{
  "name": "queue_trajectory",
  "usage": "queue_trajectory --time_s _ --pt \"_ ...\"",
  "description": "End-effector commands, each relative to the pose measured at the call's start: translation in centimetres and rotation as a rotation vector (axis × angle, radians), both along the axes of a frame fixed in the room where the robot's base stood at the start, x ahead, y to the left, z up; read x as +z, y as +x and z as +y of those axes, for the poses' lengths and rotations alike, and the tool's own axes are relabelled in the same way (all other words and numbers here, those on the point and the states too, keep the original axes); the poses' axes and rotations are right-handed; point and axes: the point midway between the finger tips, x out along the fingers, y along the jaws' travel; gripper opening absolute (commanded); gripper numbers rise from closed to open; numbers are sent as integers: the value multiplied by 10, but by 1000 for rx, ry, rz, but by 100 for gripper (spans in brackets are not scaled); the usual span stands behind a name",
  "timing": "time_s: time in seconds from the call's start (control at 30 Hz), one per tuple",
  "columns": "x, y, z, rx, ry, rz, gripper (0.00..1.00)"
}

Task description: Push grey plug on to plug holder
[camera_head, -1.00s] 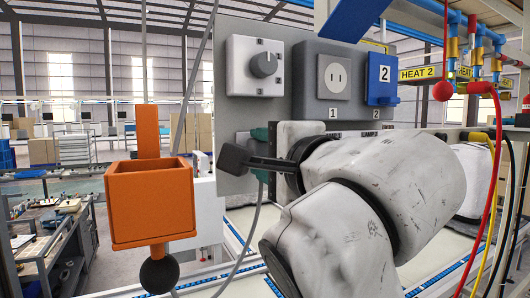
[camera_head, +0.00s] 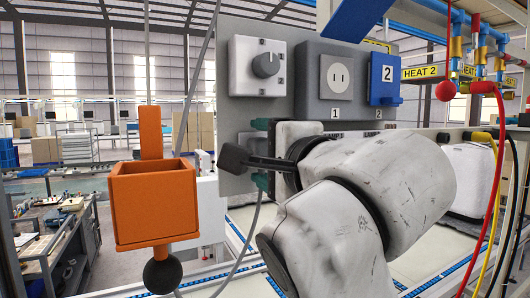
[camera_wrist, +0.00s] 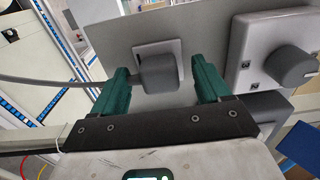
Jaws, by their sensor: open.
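The grey plug (camera_wrist: 158,74) sits at a pale square plate, the plug holder (camera_wrist: 143,50), on the grey panel in the wrist view. Whether it is fully seated is hard to tell. A grey cable runs from it to the left. My gripper (camera_wrist: 160,84) is open, with one green finger on each side of the plug and a visible gap on both sides. In the head view my gripper (camera_head: 262,153) is at the panel's lower left, its green fingers one above the other. The plug is mostly hidden there, and the cable (camera_head: 252,222) hangs below.
A knob box (camera_head: 257,66), a grey socket (camera_head: 335,78) marked 1 and a blue piece (camera_head: 384,78) marked 2 are on the panel above my arm. An orange box (camera_head: 153,203) hangs at the left. Red and yellow hoses (camera_head: 497,150) hang at the right.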

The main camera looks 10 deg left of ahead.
Motion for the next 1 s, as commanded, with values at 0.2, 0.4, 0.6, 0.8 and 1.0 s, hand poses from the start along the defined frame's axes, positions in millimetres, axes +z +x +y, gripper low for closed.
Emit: queue_trajectory --time_s 0.2,0.4,0.6,0.8,1.0 --pt "-1 -6 -4 1 1 -1 76" --pt "-2 -34 -22 3 3 -3 76" --pt "-2 -65 -43 2 2 -3 76" --pt "-1 -85 -57 1 1 -1 76" --pt "0 -90 -61 0 0 0 76"
